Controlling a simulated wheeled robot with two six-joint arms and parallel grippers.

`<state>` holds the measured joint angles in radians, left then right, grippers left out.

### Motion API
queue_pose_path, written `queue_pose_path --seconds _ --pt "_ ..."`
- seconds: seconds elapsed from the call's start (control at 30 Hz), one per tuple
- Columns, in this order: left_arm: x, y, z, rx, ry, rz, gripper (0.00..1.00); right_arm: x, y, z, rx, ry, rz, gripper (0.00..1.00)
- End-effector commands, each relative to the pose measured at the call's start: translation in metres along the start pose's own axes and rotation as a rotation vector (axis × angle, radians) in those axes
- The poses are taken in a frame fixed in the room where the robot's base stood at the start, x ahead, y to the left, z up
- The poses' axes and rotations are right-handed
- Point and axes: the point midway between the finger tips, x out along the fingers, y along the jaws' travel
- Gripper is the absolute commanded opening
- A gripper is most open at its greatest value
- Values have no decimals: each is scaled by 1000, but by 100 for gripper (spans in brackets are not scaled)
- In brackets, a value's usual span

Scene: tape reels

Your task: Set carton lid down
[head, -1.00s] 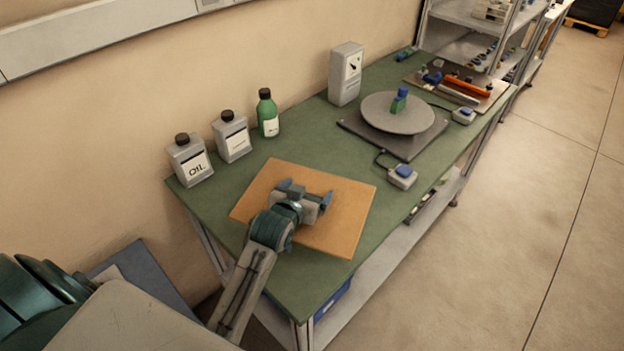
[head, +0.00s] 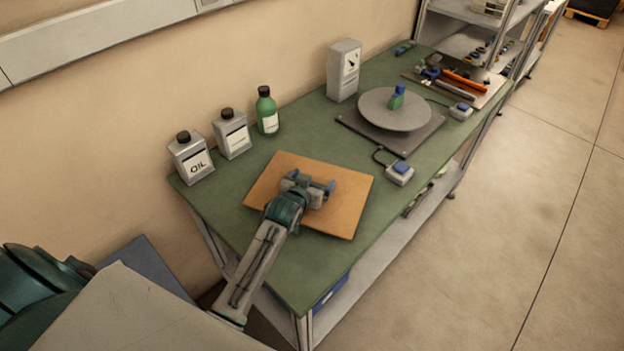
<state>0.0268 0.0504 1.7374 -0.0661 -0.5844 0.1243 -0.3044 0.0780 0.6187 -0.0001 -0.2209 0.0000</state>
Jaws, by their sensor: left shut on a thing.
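The carton lid (head: 345,215) is a flat orange-brown square panel over the near part of the green table (head: 290,268). I cannot tell whether it touches the table top or is just above it. My left gripper (head: 312,187) is over the middle of the lid and shut on it; its fingers hide the grip point. My right gripper is not in view.
Two grey oil cans (head: 191,158) and a green bottle (head: 267,112) stand along the wall behind the lid. A round turntable (head: 395,112), a grey gauge box (head: 343,70) and a small switch box (head: 399,173) are farther along the table. The table's near corner is bare.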

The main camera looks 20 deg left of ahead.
Motion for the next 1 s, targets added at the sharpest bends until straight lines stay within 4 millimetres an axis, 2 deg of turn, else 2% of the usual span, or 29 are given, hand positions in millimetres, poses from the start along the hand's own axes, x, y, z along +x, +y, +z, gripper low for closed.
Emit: queue_pose_path --seconds 0.47,0.5,0.73,0.87,0.9,1.0 --pt "4 0 13 -1 -4 0 66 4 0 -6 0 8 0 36" --pt "4 0 14 -1 -6 0 98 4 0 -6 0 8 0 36" --pt "4 0 16 -2 -11 0 100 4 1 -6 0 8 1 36" --pt "1 0 8 -3 -11 0 100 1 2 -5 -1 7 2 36" --pt "-1 0 3 -2 -10 0 100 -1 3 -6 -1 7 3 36" --pt "-17 0 7 -1 -8 0 100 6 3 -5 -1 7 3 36"
